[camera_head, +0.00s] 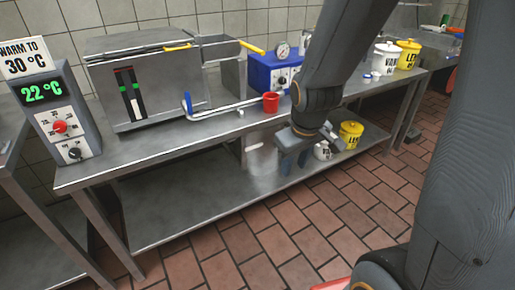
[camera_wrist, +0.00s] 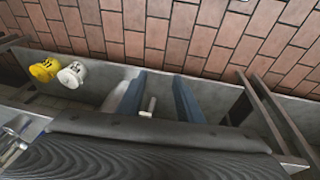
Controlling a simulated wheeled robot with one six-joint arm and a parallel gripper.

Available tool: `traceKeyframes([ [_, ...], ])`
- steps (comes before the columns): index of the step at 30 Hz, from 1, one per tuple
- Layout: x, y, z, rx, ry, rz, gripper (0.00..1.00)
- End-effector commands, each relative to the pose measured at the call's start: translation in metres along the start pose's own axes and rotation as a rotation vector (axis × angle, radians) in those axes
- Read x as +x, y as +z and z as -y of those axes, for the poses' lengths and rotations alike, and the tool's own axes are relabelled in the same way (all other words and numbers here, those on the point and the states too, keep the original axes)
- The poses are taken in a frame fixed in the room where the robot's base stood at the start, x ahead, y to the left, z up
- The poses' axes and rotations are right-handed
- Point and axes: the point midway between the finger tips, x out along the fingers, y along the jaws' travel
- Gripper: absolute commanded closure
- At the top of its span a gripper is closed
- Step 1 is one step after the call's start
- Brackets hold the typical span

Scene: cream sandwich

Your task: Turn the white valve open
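My gripper (camera_head: 293,163) is at the front of the steel bench, below the bench top and over the lower shelf. In the wrist view its two blue fingers (camera_wrist: 158,98) stand wide apart. A small white peg-like part (camera_wrist: 148,107) shows between them, nearer the left finger, with no finger visibly closed on it. It may be the white valve's handle; I cannot tell for sure. In the head view my arm and gripper cover this area, and I cannot make out the valve there.
A grey bucket (camera_head: 262,158) stands on the lower shelf left of my gripper. A white pot (camera_head: 323,151) and a yellow pot (camera_head: 351,134) stand to its right. The shelf's left part is clear.

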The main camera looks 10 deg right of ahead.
Motion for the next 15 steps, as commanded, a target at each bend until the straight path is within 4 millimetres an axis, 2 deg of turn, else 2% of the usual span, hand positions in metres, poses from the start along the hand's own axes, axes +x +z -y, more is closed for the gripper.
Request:
traceKeyframes([
  [1,0.036,-0.018,-0.009,-0.069,0.021,-0.053,0.67],
  [3,0.066,-0.045,-0.022,-0.179,0.059,-0.14,0.67],
  [9,0.143,-0.119,-0.049,-0.487,0.19,-0.38,0.67],
  [15,0.207,-0.181,-0.064,-0.777,0.363,-0.608,0.67],
])
